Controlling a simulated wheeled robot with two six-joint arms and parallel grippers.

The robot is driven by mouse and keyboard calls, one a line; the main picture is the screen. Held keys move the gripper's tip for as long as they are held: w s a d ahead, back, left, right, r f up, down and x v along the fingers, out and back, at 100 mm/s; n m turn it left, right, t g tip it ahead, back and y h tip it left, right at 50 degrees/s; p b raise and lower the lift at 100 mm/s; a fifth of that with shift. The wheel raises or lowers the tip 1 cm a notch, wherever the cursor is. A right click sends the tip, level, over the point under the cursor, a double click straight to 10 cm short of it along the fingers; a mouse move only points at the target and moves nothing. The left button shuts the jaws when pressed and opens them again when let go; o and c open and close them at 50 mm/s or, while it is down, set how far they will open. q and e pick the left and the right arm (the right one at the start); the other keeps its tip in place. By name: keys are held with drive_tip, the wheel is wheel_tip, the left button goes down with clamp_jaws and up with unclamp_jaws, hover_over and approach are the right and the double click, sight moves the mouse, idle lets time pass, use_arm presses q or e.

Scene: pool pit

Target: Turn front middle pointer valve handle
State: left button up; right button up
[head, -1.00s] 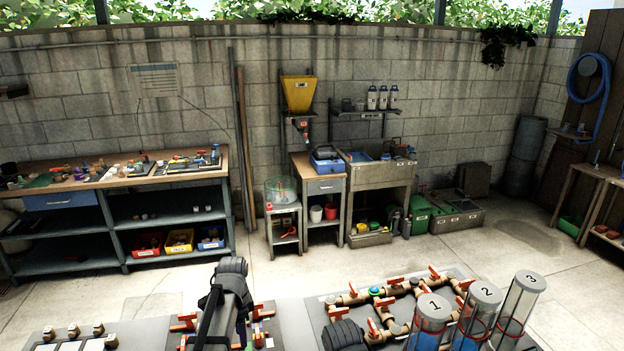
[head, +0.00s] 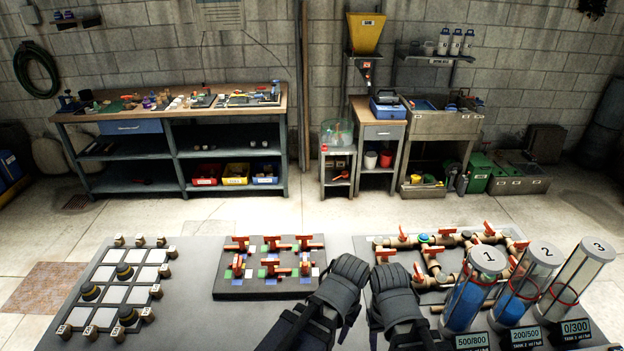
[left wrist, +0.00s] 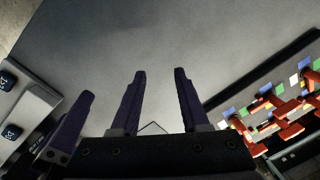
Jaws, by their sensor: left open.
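The valve board (head: 225,289) is a dark panel on the table in the head view, with red pointer handles in a back row and a front row. The front middle pointer valve handle (head: 279,271) is red and sits in the front row, apart from my arms. The board's handles also show at the right edge of the left wrist view, where I cannot tell which is the front middle one. My left gripper (left wrist: 160,72) is open and empty, its dark purple fingers apart over bare grey surface, left of the board. My right gripper is not visible; only dark arm parts show.
A tile board (head: 112,292) with dark knobs lies left of the valve board. At right are a pipe board (head: 433,262) and numbered clear cylinders (head: 472,293). My dark arm links stand close to the valve board's right front corner. Grey table shows between the boards.

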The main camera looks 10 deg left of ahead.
use_arm(q)
drive_tip(key=w+a+n, duration=0.2)
drive_tip(key=w+n, duration=0.2)
drive_tip(key=w, duration=0.4)
wheel_tip(320, 180, up, 3)
drive_tip(key=n+h+p, duration=0.1)
drive_tip(key=n+p, duration=0.2)
drive_tip(key=n, duration=1.8)
hover_over(272, 235)
drive_tip(key=shift+r, duration=0.2)
drive_tip(key=shift+f, duration=0.15)
wheel_tip(272, 235, down, 8)
drive_tip(key=b, duration=0.7)
drive_tip(key=shift+r, duration=0.2)
